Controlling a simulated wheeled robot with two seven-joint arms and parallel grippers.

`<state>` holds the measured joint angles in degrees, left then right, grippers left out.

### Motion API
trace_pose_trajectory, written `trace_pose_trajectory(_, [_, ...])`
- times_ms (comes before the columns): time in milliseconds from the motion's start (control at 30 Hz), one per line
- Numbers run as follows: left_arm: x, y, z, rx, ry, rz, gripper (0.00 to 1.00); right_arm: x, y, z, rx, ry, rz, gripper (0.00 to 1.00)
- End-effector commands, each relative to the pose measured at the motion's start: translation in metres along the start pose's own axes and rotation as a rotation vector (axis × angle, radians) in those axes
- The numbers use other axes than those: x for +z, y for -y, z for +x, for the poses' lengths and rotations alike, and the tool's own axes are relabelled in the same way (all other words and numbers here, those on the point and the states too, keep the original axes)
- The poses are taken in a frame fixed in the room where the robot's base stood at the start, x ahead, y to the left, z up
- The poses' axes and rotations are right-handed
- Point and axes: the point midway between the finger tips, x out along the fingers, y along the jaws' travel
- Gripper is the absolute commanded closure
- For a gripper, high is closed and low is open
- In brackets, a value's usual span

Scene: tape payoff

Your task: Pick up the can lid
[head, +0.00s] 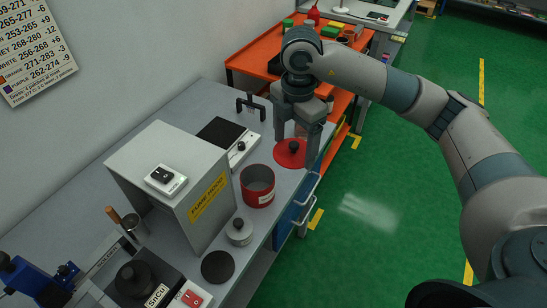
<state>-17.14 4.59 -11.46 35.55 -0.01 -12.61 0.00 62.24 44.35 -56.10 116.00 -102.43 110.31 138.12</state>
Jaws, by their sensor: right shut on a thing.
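The can lid (285,158) is a flat red disc with a black knob on top, at the right edge of the grey bench. My right gripper (296,154) reaches down from above, with one finger at the far side of the lid and one at its near right side. It is shut on the lid across its rim. I cannot tell whether the lid touches the bench. The open red can (257,196) stands just to the left and nearer, with its mouth uncovered. My left gripper is not in view.
The grey fume hood (160,170) stands left of the can. A black-topped plate device (222,134) is behind the can. A small metal pot (239,236) and a dark disc (218,266) are in front. An orange table (246,61) stands behind.

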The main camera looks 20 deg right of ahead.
Motion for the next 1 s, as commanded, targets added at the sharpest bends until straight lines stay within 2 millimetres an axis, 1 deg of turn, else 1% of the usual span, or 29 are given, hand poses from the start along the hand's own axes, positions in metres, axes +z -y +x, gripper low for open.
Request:
trace_pose_trajectory(33, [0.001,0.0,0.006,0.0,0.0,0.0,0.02,0.006,0.004,-0.002,0.002,0.001,0.001,0.44])
trace_pose_trajectory(100, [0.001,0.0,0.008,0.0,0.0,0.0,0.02,0.011,0.008,-0.007,0.002,0.0,0.001,0.44])
trace_pose_trajectory(300, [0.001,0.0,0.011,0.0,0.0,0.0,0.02,0.019,0.015,-0.015,0.001,0.0,0.0,0.44])
trace_pose_trajectory(833, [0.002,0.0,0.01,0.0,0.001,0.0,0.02,0.019,0.015,-0.015,0.0,-0.001,-0.001,0.44])
trace_pose_trajectory(1000, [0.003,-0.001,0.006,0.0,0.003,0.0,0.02,0.014,0.01,-0.01,-0.002,-0.005,-0.026,0.44])
